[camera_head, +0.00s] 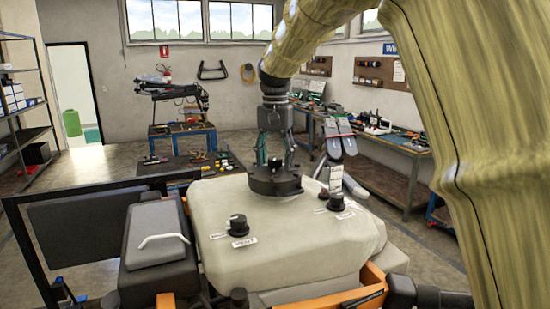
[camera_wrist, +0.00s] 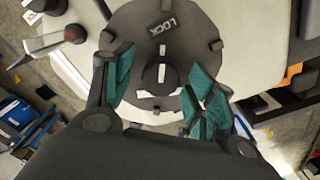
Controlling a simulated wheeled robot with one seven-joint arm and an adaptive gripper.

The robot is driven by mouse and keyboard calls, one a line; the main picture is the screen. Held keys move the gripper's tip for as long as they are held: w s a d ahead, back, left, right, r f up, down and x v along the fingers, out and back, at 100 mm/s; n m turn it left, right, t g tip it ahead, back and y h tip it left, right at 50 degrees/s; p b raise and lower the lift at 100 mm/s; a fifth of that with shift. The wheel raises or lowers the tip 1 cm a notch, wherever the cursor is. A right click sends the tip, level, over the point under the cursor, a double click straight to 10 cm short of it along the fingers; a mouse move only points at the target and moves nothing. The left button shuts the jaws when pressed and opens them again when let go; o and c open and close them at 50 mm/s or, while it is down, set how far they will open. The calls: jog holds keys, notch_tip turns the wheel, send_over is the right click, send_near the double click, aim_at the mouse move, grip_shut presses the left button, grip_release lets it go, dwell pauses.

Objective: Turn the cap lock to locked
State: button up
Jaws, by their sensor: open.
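The cap (camera_head: 275,183) is a round black disc with lobes on its rim, set on top of the pale tank (camera_head: 290,240). My gripper (camera_head: 276,152) points down just above the cap. In the wrist view my gripper (camera_wrist: 162,75) is open, its green-padded fingers on either side of the centre piece. I cannot tell whether they touch the cap. The cap's near edge is partly hidden by the fingers.
A black knob (camera_head: 238,225) with labels sits front left on the tank. Another labelled knob (camera_head: 336,202) stands to the right, near upright grey parts (camera_head: 340,145). A dark box (camera_head: 155,235) with a white handle is at left. Workbenches stand behind.

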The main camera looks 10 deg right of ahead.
aim_at(275, 158)
notch_tip(275, 158, up, 12)
dwell(0.6)
